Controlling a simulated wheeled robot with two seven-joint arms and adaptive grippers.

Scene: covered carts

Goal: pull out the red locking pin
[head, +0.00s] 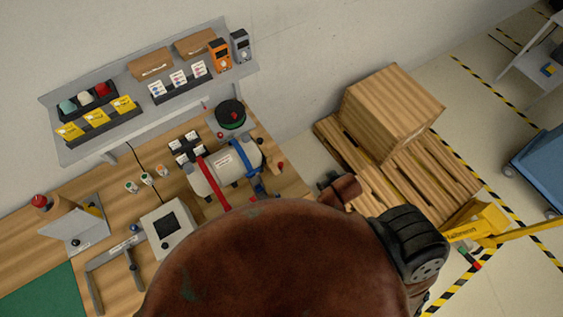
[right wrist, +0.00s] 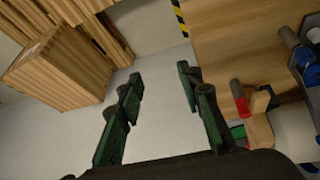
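A small red-ended piece (right wrist: 240,97) shows in the right wrist view, at the right, beside a wooden block. In the head view a small red piece (head: 280,165) stands near the bench edge, right of the strapped cylinder (head: 222,168). It may be the locking pin; I cannot tell how it is seated. My right gripper (right wrist: 160,76) is open, with dark green fingers apart and nothing between them. The red-ended piece is outside them, to the right. In the head view my large brown arm part hides the front of the bench. My left gripper is not in view.
The wooden bench (head: 110,208) holds a grey box with a dark screen (head: 166,228) and a grey frame (head: 112,262). A wall shelf (head: 145,128) carries bins and cards. A wooden crate (head: 390,108) sits on a pallet (head: 428,178) at right. Open floor shows beneath my right gripper.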

